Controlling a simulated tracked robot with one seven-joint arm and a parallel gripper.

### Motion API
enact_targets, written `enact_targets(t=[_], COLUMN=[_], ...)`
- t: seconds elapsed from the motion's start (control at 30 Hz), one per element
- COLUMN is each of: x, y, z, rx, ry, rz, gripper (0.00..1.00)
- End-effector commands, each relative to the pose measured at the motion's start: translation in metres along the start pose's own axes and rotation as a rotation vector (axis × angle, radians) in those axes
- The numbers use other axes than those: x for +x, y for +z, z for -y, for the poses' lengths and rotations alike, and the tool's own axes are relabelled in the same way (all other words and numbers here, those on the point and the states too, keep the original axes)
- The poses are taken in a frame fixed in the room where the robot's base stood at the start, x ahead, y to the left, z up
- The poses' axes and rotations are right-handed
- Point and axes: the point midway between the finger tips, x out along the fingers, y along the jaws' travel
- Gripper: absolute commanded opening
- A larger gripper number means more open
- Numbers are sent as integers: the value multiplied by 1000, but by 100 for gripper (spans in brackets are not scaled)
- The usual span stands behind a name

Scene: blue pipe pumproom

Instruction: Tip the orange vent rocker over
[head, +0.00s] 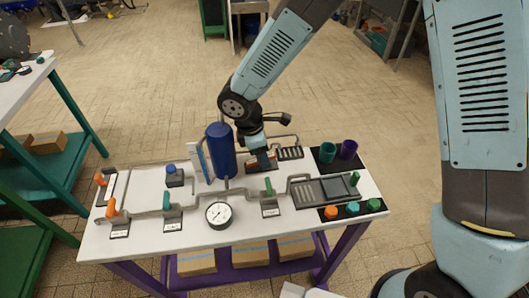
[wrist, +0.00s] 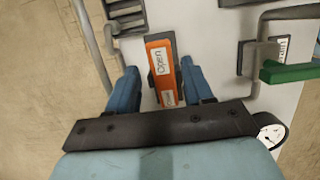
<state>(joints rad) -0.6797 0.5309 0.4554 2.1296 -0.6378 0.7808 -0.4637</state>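The orange vent rocker (wrist: 160,62) lies in the wrist view as a long orange plate with white labels, one reading "Open". It sits on a dark base on the white table. My gripper (wrist: 159,88) is open, with one blue finger on each side of the rocker's near part; gaps show between the fingers and the rocker, and nothing is held. In the head view my gripper (head: 259,158) points down at the back of the table, just right of the blue tank, and hides most of the rocker. I cannot tell whether the fingers touch it.
The blue tank (head: 221,151) stands close left of my gripper. Grey pipes, a green-handled valve (head: 268,188) and a round gauge (head: 218,214) are in front. A slotted grille (head: 290,153) and the green and purple cups (head: 328,152) are to the right.

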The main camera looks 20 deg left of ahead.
Motion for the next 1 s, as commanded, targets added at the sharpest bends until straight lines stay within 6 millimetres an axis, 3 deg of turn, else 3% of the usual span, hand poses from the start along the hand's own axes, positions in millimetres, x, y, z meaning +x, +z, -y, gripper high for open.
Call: enact_targets(t=[0.27,0.8,1.0], x=[-10,-108,-130], y=[0,1,0], z=[0,-2,-2], rx=[-1,2,0], ry=[1,2,0], rz=[1,-1,-1], gripper=[51,51,51])
